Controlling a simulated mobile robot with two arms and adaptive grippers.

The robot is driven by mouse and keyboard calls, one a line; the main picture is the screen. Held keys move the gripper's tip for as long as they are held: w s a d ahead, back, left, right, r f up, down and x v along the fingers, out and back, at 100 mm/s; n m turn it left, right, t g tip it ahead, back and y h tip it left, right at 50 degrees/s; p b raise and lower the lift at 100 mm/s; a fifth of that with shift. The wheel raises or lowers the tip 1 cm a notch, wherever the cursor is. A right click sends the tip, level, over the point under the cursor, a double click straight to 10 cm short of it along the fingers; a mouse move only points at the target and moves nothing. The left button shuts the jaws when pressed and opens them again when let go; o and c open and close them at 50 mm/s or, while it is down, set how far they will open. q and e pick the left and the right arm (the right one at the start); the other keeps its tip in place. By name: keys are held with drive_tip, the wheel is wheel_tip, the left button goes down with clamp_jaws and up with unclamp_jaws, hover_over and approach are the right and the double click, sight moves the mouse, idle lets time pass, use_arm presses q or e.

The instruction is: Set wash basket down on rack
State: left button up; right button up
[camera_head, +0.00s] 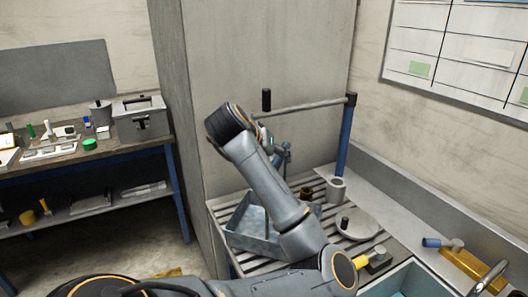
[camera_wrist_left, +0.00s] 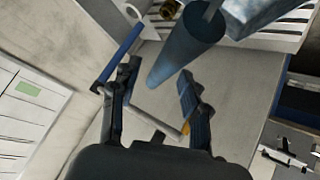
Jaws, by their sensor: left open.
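The wash basket (camera_head: 252,232) is a blue-grey metal box. In the head view it stands on the slatted rack (camera_head: 222,210), partly covered by my left arm. In the wrist view a blue-grey rounded bar (camera_wrist_left: 186,50), apparently the basket's handle, reaches from the basket (camera_wrist_left: 262,16) toward the space between my left fingers. My left gripper (camera_wrist_left: 160,95) is open, its two dark fingers spread on either side of the bar's near end. In the head view the left gripper (camera_head: 282,153) is small and partly hidden behind my wrist. My right gripper is out of view.
A blue post (camera_head: 346,140) with a horizontal bar (camera_head: 305,106) stands beside the rack. A grey cup (camera_head: 337,190) and a round lid with a black knob (camera_head: 356,224) are to the basket's right. A sink (camera_head: 400,282) lies at the lower right.

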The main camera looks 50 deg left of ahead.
use_arm(q)
drive_tip(key=p+v, duration=0.4)
drive_tip(key=v, duration=0.5)
drive_tip(key=shift+s, duration=0.2)
drive_tip(key=shift+r, duration=0.1)
